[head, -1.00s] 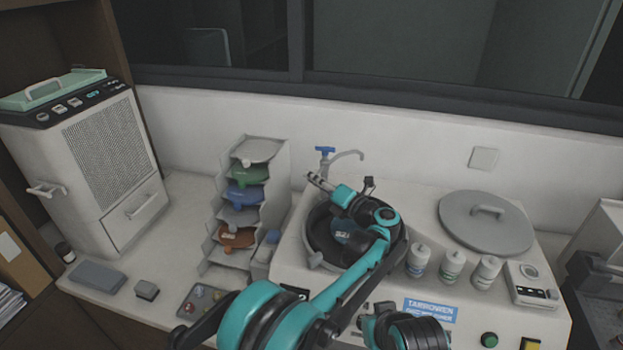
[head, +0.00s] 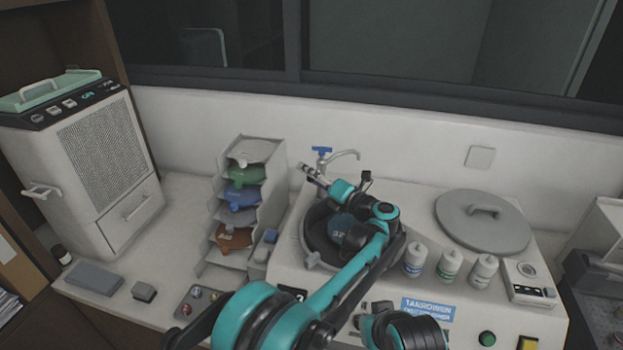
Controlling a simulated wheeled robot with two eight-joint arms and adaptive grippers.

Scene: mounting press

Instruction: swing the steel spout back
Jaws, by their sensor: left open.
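The steel spout (head: 346,155) is a thin curved tube at the back of the white machine. It arches to the right from a tap with a blue handle (head: 322,151) in the head view. My left gripper (head: 337,179) is open and empty, just in front of and below the tap. Its reach hides part of the tap's base and of the dark round bowl (head: 313,232) below. I see no contact with the spout.
A grey round lid (head: 483,232) with a handle lies to the right on the machine. Several white bottles (head: 447,265) stand in front of it. The wall is close behind the spout.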

